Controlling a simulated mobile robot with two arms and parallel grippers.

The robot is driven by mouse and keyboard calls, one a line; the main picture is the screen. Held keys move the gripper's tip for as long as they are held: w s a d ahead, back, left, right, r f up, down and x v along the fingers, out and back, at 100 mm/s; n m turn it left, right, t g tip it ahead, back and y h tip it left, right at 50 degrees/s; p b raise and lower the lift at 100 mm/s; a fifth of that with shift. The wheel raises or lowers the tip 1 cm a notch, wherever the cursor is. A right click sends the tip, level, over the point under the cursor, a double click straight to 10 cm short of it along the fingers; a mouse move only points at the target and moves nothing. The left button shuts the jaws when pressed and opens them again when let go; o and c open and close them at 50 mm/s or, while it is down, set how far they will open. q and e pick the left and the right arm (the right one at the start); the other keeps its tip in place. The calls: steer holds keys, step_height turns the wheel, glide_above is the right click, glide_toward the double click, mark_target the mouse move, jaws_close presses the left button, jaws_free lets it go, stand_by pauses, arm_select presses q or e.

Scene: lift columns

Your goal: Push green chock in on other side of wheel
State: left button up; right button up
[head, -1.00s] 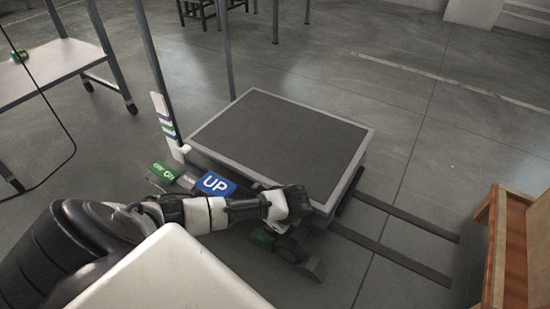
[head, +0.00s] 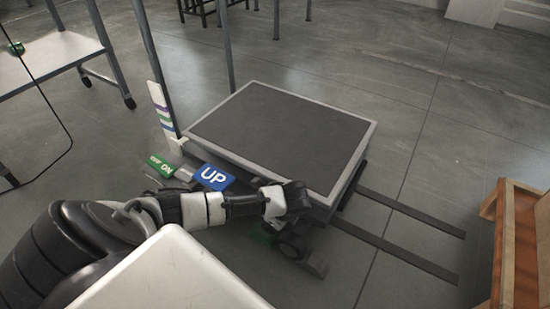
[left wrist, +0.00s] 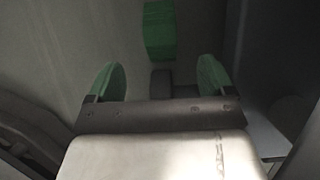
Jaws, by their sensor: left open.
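The green chock (head: 263,236) lies on the floor beside the small dark wheel (head: 292,246) at the near side of the lift cart, partly hidden by my left arm. In the left wrist view a green block (left wrist: 159,31), seemingly this chock, lies beyond the fingers, apart from them. My left gripper (left wrist: 160,80) is open and empty, with a green pad on each finger. In the head view its fingers are hidden behind my left wrist, which is over the cart's near edge. My right gripper is not in view.
The cart has a flat dark platform (head: 283,137), a blue UP plate (head: 213,177) and a green ON plate (head: 161,166) close to my left forearm. Two dark floor rails (head: 408,212) run right. A wooden crate (head: 515,240) stands at right. A white table (head: 50,65) is at back left.

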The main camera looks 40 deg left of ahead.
arm_select(q)
steer(key=b+x, duration=0.6)
steer(key=x, duration=0.2)
steer(key=shift+a+f, duration=0.1)
steer(key=shift+f, duration=0.25)
steer(key=shift+r, duration=0.1)
steer(key=c, duration=1.2)
